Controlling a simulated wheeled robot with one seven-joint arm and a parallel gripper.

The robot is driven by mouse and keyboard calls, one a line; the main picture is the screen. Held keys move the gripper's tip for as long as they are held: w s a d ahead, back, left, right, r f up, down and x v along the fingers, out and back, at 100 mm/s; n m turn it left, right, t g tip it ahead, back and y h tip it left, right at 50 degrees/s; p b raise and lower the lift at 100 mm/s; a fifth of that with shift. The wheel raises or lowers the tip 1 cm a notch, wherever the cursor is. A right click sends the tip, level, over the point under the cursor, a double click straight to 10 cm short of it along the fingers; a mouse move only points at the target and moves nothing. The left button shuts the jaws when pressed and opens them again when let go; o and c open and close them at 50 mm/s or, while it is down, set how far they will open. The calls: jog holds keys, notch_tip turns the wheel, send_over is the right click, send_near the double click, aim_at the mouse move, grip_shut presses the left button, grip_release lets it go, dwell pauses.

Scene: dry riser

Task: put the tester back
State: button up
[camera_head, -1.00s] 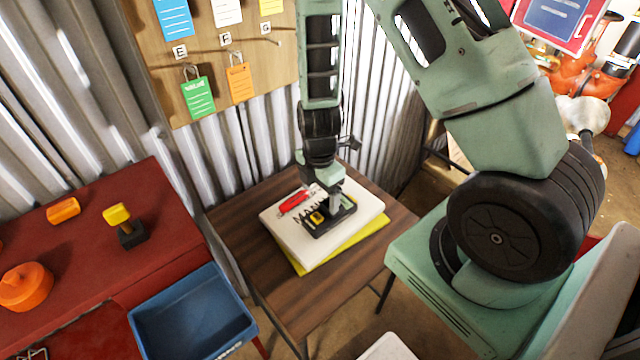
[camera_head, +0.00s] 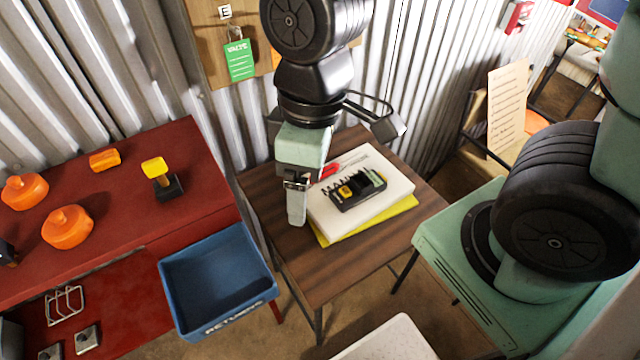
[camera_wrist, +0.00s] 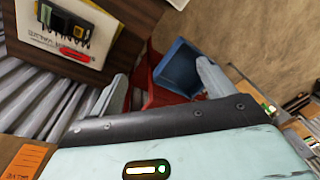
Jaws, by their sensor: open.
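A black device with a yellow part and a row of dark prongs (camera_head: 357,190), apparently the tester, lies on a white manual (camera_head: 385,170) on the wooden table. It also shows at the upper left of the wrist view (camera_wrist: 65,20). My gripper (camera_head: 297,207) is to the left of the device, apart from it, pointing down near the table's left side. In the wrist view my gripper (camera_wrist: 163,85) has its two fingers spread with nothing between them. A blue bin (camera_head: 217,282), lettered "RETURN" on its front, is beside the red bench and also shows beyond the fingers (camera_wrist: 178,70).
A yellow folder (camera_head: 372,224) lies under the manual, and a red-handled item (camera_head: 330,169) lies on it. The red bench (camera_head: 110,215) holds orange knobs (camera_head: 67,227) and a yellow-topped black piece (camera_head: 160,175). The wooden table (camera_head: 335,270) is bare at the front. Corrugated wall stands behind.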

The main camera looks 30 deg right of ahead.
jog(key=shift+m+h, duration=0.3)
jog(key=shift+m, duration=0.6)
jog(key=s, duration=0.1)
jog(key=s+r, duration=0.2)
jog(key=s, duration=0.1)
jog(key=shift+a+r, duration=0.1)
jog(key=shift+a, duration=0.1)
